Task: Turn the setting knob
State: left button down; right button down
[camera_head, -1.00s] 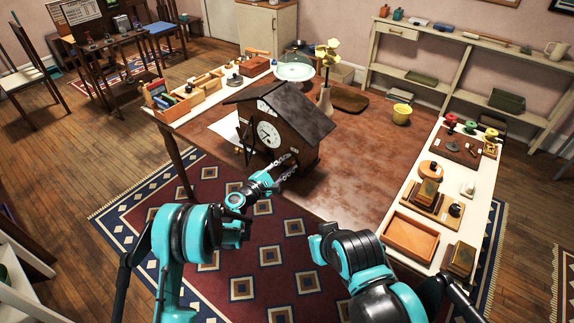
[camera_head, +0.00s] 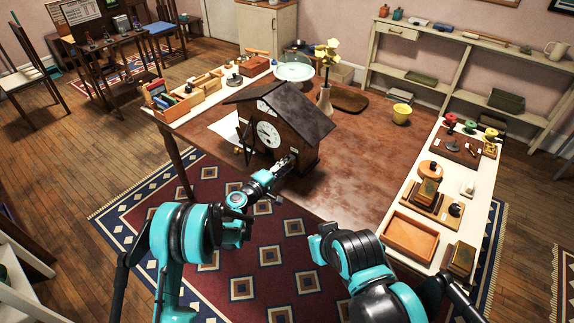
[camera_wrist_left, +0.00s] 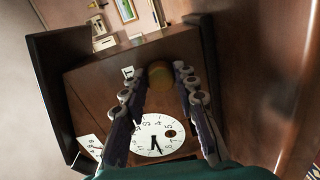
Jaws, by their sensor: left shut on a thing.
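A dark wooden house-shaped clock (camera_head: 303,158) with a pitched roof and white dial (camera_head: 268,134) stands on the near edge of the brown table. My left gripper (camera_head: 290,160) reaches the lower right of its front. In the left wrist view the round brownish setting knob (camera_wrist_left: 159,75) sits on the clock's front between the two fingertips of my left gripper (camera_wrist_left: 160,76), which is shut on it. The white dial (camera_wrist_left: 158,135) shows below the knob, partly covered by the fingers. My right arm shows in the head view, but its gripper does not.
The brown table top (camera_head: 350,165) is clear right of the clock. A vase with yellow flowers (camera_head: 325,100) and a yellow pot (camera_head: 401,114) stand behind. An orange tray (camera_head: 410,237) lies on the right-hand white surface. A wooden organiser (camera_head: 172,104) is at left.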

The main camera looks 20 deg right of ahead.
pick_arm(q)
jog(key=shift+m, duration=0.4)
jog(key=c, duration=1.2)
grip_release()
jog(key=shift+o, duration=0.2)
jog(key=v, duration=1.2)
